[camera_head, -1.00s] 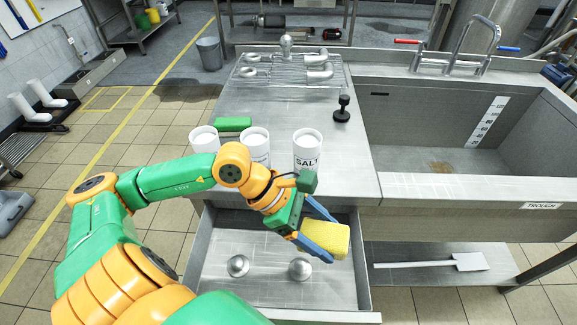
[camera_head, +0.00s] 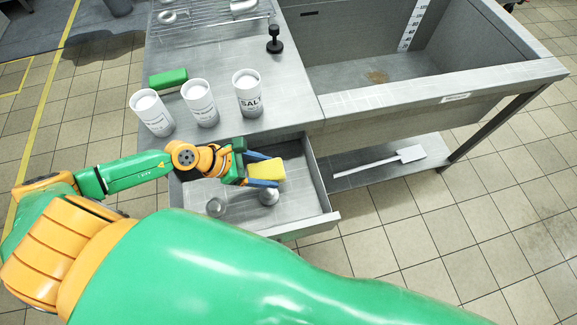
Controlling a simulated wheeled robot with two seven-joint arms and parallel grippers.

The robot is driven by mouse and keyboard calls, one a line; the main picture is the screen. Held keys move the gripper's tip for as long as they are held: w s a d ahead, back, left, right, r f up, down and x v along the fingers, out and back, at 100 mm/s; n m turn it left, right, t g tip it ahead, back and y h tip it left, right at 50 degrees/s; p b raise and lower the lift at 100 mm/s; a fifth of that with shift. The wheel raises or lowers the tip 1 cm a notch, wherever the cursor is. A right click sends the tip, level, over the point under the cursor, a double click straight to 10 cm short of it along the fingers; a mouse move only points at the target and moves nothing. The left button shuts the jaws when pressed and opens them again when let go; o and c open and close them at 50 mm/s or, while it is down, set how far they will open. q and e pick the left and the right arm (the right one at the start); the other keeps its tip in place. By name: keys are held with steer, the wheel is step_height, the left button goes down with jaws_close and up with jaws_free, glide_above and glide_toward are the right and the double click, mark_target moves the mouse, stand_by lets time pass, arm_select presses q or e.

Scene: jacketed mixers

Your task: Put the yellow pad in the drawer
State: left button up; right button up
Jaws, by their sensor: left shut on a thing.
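The yellow pad (camera_head: 268,169) is held between the blue fingers of my left gripper (camera_head: 261,170), which is shut on it. The grey metal drawer (camera_head: 322,192) is pulled out below the worktop. The pad and gripper appear over the right part of its open inside. I cannot tell how high the pad is above the drawer floor. My right gripper is not in view.
Two metal knob-like pieces (camera_head: 217,207) lie in the drawer. Several white canisters, one a salt canister (camera_head: 248,93), stand at the worktop's front edge beside a green pad (camera_head: 168,78). A sink trough (camera_head: 375,75) is to the right, with a white paddle (camera_head: 380,162) on the shelf below.

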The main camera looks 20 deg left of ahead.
arm_select(q)
steer(key=b, duration=0.5)
glide_above(302, 179)
steer(key=s+a, duration=0.2)
steer(key=a, duration=0.1)
step_height(302, 179, down, 6)
steer(key=shift+d+f, duration=0.1)
steer(key=shift+f, duration=0.15)
steer(key=f+b, duration=0.4)
steer(key=shift+w+d+f+b, duration=0.15)
steer(key=shift+d+b, duration=0.15)
steer(key=shift+b, duration=0.05)
steer(key=shift+r+p, duration=0.35)
steer(key=shift+p, duration=0.05)
steer(key=shift+f, duration=0.2)
steer(key=o, duration=1.3)
steer(key=shift+r, duration=0.4)
steer(key=v, duration=1)
steer(key=shift+s+a+p, duration=0.25)
steer(key=shift+a+p, duration=0.05)
steer(key=shift+a, duration=0.1)
steer(key=shift+s+a+r, duration=0.15)
steer(key=shift+a+r, duration=0.05)
steer(key=shift+r, duration=0.3)
